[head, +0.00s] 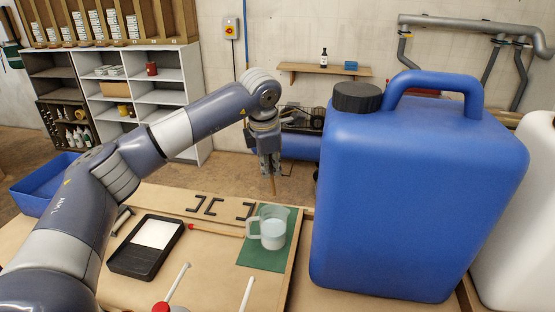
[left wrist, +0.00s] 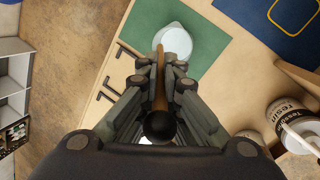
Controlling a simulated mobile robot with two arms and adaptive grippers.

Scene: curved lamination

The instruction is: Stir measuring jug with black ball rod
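The measuring jug (head: 272,238) is clear, with a handle on its left and pale liquid inside. It stands upright on a green mat (head: 262,259); it also shows in the left wrist view (left wrist: 176,42). My left gripper (head: 270,174) is above the jug, pointing down. It is shut on the black ball rod, whose wooden shaft (head: 273,187) sticks out below the fingers. In the left wrist view the rod's black ball (left wrist: 160,127) is at the near end, between the fingers (left wrist: 161,85). The shaft's lower tip appears above the jug, apart from it. My right gripper is out of view.
A large blue canister (head: 415,190) stands close on the right. A black tray (head: 146,247) with a white inside, a red-ended stick (head: 215,231) and black brackets (head: 213,206) lie left of the jug. White sticks (head: 246,294) rise at the front.

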